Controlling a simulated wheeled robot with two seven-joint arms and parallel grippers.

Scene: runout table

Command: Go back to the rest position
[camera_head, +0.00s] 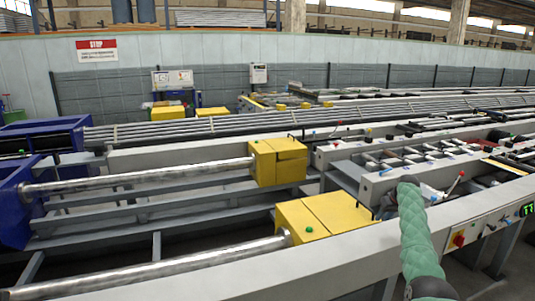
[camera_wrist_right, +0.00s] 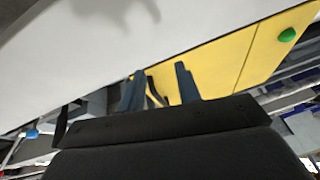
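My right arm, in a green padded sleeve, rises from the bottom right of the head view. My right gripper (camera_head: 381,204) is mostly hidden behind the sleeve's upper end, near the runout table's light grey rail (camera_head: 345,245). In the right wrist view, my right gripper's two dark fingers (camera_wrist_right: 159,88) stand apart with nothing seen held between them. Behind them are a yellow box (camera_wrist_right: 225,65) and a pale surface. My left gripper is not in either view.
Two yellow boxes, one farther (camera_head: 278,162) and one nearer (camera_head: 322,215), sit at the ends of long metal rods. A control panel with a red knob (camera_head: 458,239) is right of my arm. Blue machine parts (camera_head: 14,205) stand at the left. Small levers line the rails at right.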

